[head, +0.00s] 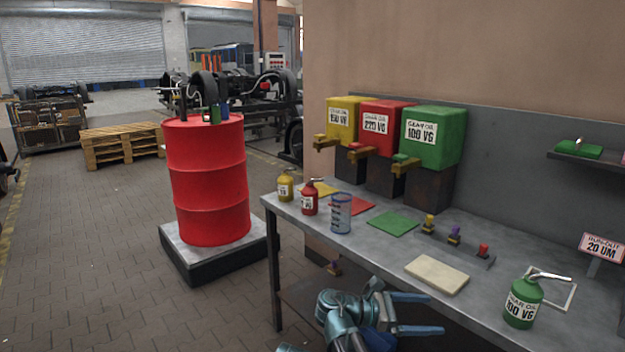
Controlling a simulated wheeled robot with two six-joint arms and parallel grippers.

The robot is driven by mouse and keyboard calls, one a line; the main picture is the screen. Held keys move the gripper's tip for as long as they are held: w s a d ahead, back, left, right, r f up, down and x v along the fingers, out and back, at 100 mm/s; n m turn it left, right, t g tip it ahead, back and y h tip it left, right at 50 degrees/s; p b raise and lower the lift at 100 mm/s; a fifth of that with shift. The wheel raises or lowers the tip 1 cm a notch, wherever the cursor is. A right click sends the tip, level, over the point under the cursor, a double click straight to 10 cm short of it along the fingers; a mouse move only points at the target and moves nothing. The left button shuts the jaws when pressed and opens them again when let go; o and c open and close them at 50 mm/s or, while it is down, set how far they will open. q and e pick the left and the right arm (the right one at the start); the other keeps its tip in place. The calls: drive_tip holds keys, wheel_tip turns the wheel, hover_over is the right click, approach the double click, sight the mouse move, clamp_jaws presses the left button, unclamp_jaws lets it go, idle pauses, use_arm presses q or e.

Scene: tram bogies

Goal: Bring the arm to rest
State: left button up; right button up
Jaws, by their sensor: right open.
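My right gripper (436,314) is at the bottom of the head view, in front of the workbench's near edge. Its two blue fingers point right and stand apart, with nothing seen between them. The arm's teal wrist is bent behind it at the lower middle. The gripper looks clear of the things on the bench, though its exact gap to the bench edge is hard to tell. My left gripper is not in view.
The grey workbench (375,246) holds yellow (285,186), red (310,200) and green (522,304) oil cans, a blue-white tin (340,214) and a beige pad (437,275). Oil tanks (434,136) stand behind. A red drum (208,183) is left; the floor there is open.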

drive_tip(key=s+d+f+m+y, duration=0.1)
drive_tip(key=s+f+m+y, duration=0.4)
drive_tip(key=f, duration=0.6)
drive_tip(key=s+a+f+m+y, duration=0.5)
drive_tip(key=a+f+m+y, duration=0.3)
drive_tip(key=a+m+y, duration=0.35)
drive_tip(key=s+a+n+h, duration=0.1)
drive_tip(key=s+a+n, duration=0.3)
drive_tip(key=a, duration=0.5)
wheel_tip(320, 180, up, 17)
drive_tip(key=s+p, duration=0.1)
drive_tip(key=p, duration=1.5)
drive_tip(key=shift+s+a+f+m+g+p, duration=0.15)
drive_tip(key=shift+s+f+m+g+p, duration=0.05)
drive_tip(key=shift+m+g+p, duration=0.2)
